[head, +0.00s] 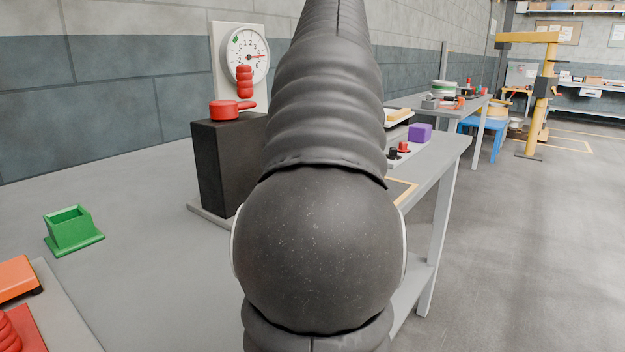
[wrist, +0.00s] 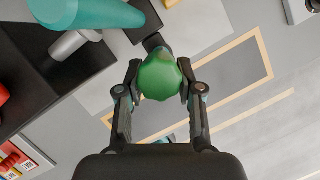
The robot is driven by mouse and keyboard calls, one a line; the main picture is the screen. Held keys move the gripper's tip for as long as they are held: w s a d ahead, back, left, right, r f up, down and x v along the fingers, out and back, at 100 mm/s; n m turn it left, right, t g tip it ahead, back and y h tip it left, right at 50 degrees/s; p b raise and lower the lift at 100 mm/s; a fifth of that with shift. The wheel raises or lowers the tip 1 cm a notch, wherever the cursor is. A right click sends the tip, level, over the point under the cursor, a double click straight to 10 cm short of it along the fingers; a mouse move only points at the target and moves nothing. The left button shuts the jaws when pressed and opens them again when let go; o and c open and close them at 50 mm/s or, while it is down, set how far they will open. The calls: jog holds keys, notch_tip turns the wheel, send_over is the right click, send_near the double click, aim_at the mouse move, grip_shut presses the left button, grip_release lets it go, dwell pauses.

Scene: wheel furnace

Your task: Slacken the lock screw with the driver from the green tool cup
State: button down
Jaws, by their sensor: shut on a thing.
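The green tool cup (head: 74,232) stands on the bench at the left in the head view, and no driver shows in it. In the wrist view my gripper (wrist: 160,84) is shut on the green driver handle (wrist: 160,77). A short dark piece (wrist: 153,42) shows just beyond the handle; I cannot tell whether it is the driver's shaft. A black block (wrist: 90,65) lies to the left of the driver, with a teal cylinder and a silver cylinder by it. I cannot make out the lock screw. My arm hides the gripper in the head view.
The black housing (head: 228,165) carries a red handle (head: 232,109), with a dial gauge (head: 248,55) behind it. A purple block (head: 420,133) sits on the bench at the right. An orange-and-red item lies at the lower left. The bench between cup and housing is clear.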

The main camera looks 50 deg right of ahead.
jog(key=shift+f+b, duration=0.3)
jog(key=shift+f, duration=0.25)
jog(key=c, duration=0.7)
grip_release()
jog(key=shift+o, duration=0.2)
jog(key=v, duration=0.7)
jog(key=shift+r, duration=0.3)
jog(key=shift+s+a, duration=0.15)
